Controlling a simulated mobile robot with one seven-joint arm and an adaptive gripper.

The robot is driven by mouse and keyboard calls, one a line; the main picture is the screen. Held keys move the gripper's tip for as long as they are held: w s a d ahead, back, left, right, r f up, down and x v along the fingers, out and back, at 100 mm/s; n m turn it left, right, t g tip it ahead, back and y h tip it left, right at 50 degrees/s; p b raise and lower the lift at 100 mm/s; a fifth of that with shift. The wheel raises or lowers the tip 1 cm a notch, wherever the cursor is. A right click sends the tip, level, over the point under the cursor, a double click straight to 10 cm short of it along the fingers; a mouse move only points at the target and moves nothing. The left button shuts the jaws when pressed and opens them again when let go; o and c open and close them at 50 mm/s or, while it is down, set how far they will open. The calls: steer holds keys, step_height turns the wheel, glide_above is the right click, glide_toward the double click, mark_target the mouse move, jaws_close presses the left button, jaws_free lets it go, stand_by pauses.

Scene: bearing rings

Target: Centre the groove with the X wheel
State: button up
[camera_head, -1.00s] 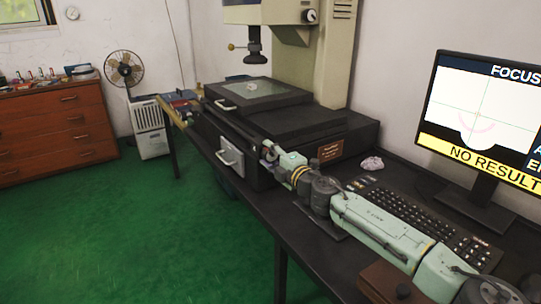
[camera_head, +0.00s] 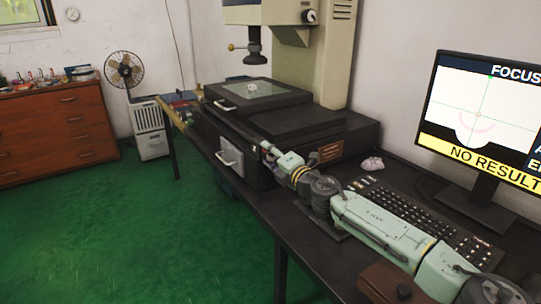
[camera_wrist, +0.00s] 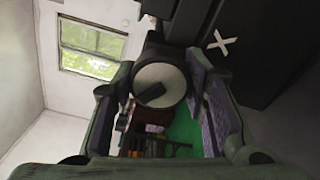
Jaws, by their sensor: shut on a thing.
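My gripper (camera_head: 266,148) is at the front of the black measuring machine. In the wrist view, its jaws (camera_wrist: 165,95) are shut around the X wheel (camera_wrist: 160,84), a round wheel with a pale grey face and a dark crank bar. A white X (camera_wrist: 218,42) marks the dark machine side beside it. In the head view the wheel is mostly hidden by my gripper. A small pale ring (camera_head: 252,87) lies on the glass stage (camera_head: 270,90) below the lens (camera_head: 254,50). The monitor (camera_head: 478,120) shows a pink arc below the crosshair centre, and reads FOCUS and NO RESULT.
A keyboard (camera_head: 410,215) and a crumpled pale cloth (camera_head: 372,163) lie on the dark table beside my arm. A silver handle (camera_head: 230,160) sticks out from the machine's front. A fan (camera_head: 123,70) and drawers (camera_head: 55,130) stand far left; the green floor is clear.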

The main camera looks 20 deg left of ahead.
steer(key=o, duration=1.2)
steer(key=v, duration=1.2)
